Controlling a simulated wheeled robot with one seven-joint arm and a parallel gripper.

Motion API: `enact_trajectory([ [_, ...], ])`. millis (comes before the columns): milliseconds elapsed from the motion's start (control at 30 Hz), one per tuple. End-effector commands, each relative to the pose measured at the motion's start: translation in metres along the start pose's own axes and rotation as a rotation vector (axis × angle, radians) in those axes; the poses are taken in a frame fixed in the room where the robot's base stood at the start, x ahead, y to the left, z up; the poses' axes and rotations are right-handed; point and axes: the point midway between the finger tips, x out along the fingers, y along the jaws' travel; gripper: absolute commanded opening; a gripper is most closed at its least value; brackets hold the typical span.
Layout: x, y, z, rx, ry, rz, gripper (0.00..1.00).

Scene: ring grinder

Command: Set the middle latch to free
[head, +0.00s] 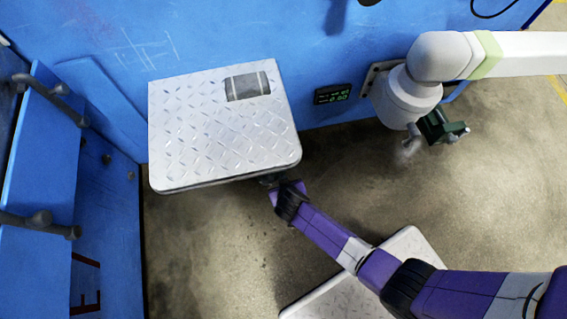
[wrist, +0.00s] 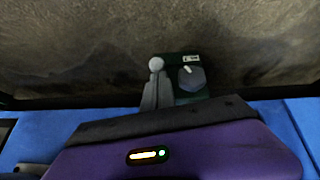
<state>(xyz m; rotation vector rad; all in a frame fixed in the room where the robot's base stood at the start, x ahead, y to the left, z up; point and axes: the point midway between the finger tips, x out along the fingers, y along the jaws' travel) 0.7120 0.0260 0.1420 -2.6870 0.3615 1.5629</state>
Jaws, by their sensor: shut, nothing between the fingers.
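In the wrist view a dark green unit (wrist: 187,62) carries a small white label and a grey faceted knob (wrist: 191,79) with a light mark. Just left of it stands a grey upright piece with a pale ball tip (wrist: 156,66); I cannot tell whether this is a latch lever. The label is too small to read, and no latch setting can be made out. My gripper (head: 268,181) is shut and empty at the front lower edge of the diamond-plate box (head: 215,125), partly hidden by it. My purple gripper body fills the bottom of the wrist view.
A white jointed arm (head: 500,55) at the right has a green part with grey knobs (head: 440,128). A small display (head: 332,94) sits on the blue wall. Blue panels with grey handles (head: 40,218) stand at the left. Another plate (head: 340,295) lies below my arm. Bare floor shows between.

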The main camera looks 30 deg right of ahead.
Motion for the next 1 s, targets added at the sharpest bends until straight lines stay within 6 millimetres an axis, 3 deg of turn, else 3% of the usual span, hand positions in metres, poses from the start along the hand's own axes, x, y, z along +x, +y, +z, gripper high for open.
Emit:
enact_trajectory([
  [300,0.004,-0.002,0.014,0.000,0.000,0.001,0.00],
  [1000,0.004,-0.001,0.018,0.000,-0.004,0.002,0.00],
])
